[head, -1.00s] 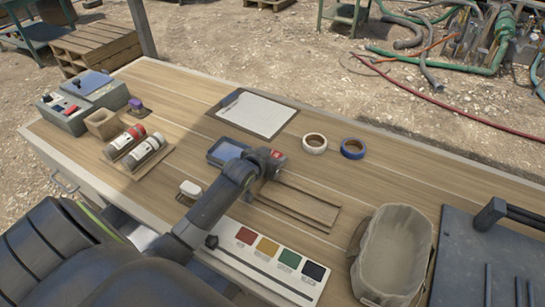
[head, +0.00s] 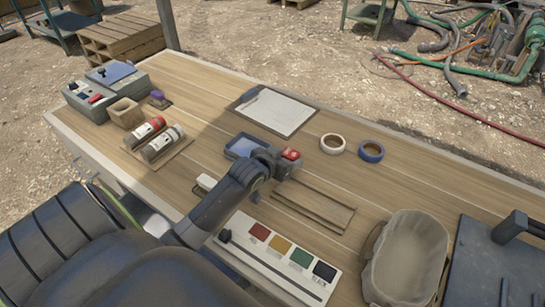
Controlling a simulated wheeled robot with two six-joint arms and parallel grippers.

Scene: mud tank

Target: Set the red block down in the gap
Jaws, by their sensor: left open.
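A small red block (head: 291,153) shows just past the end of my left gripper (head: 285,167), near the table's middle. The gripper is open; its fingers are small and partly hidden by my arm, so I cannot tell whether they touch the block. A shallow wooden frame (head: 335,220) with a long recess lies in front and to the right of the gripper. I cannot tell whether this recess is the gap. My right gripper is not in view.
A blue tray (head: 245,147) lies left of the gripper. Tape rings, white (head: 332,144) and blue (head: 371,151), lie behind right. A panel with coloured squares (head: 280,249) and a bin (head: 408,255) stand in front. A clipboard (head: 275,112) lies behind.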

